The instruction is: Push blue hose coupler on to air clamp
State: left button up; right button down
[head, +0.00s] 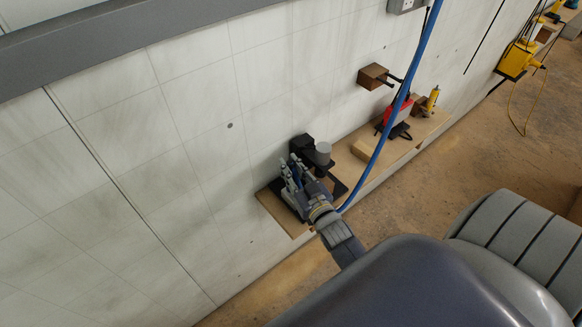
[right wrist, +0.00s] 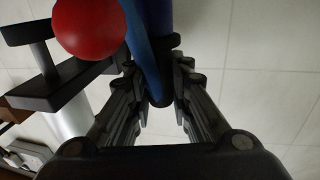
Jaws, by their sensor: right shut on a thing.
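The air clamp is a black block with a grey cylinder (head: 323,153), on a low wooden ledge against the wall. My right gripper (head: 293,168) is just left of it, its fingers pointing up toward the black block. In the right wrist view, the fingers are shut around the blue hose coupler (right wrist: 146,45), which has a dark lower end (right wrist: 161,93). A red ball (right wrist: 88,27) and black plates stand close on the left there. Whether the coupler touches the clamp cannot be told. My left gripper is not in view.
A long blue hose (head: 397,103) hangs across the head view down to near my right wrist. Along the wall to the right are a brown block (head: 373,76) with rods, a red tool (head: 396,112) and yellow equipment (head: 515,62). The wall left of the gripper is bare.

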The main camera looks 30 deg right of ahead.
jog(key=shift+s+f, duration=0.1)
jog(key=shift+f, duration=0.1)
jog(key=c, duration=1.4)
grip_release()
jog(key=shift+o, duration=0.2)
jog(key=shift+s, duration=0.1)
jog(key=s+a, duration=0.1)
jog(key=s, duration=1)
jog(key=shift+s+a, duration=0.2)
jog(key=shift+s, duration=0.1)
